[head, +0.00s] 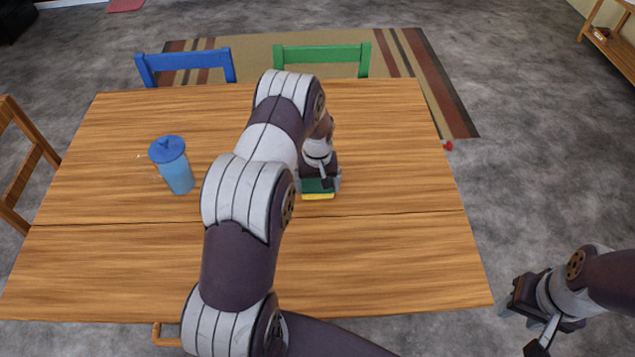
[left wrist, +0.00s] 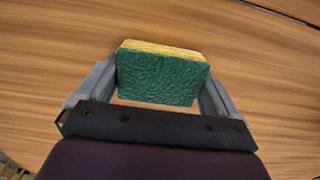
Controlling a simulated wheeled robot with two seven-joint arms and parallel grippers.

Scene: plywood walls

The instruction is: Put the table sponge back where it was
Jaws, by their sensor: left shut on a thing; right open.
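The sponge (head: 318,195), green on top with a yellow layer below, is at the middle of the wooden table (head: 370,260). My left gripper (head: 325,182) is over it, pointing down, with the jaws shut on it. In the left wrist view the sponge (left wrist: 160,78) sits between the two grey fingers of my left gripper (left wrist: 158,92), one finger at each end. I cannot tell whether the sponge touches the table. My left arm hides part of the table. My right gripper (head: 520,330) is open and empty, off the table's right edge.
A blue lidded cup (head: 174,168) stands on the table to the left of my left arm. A blue chair (head: 187,66) and a green chair (head: 322,56) are at the far edge, and a wooden chair (head: 25,165) is at the left. The table's right part is clear.

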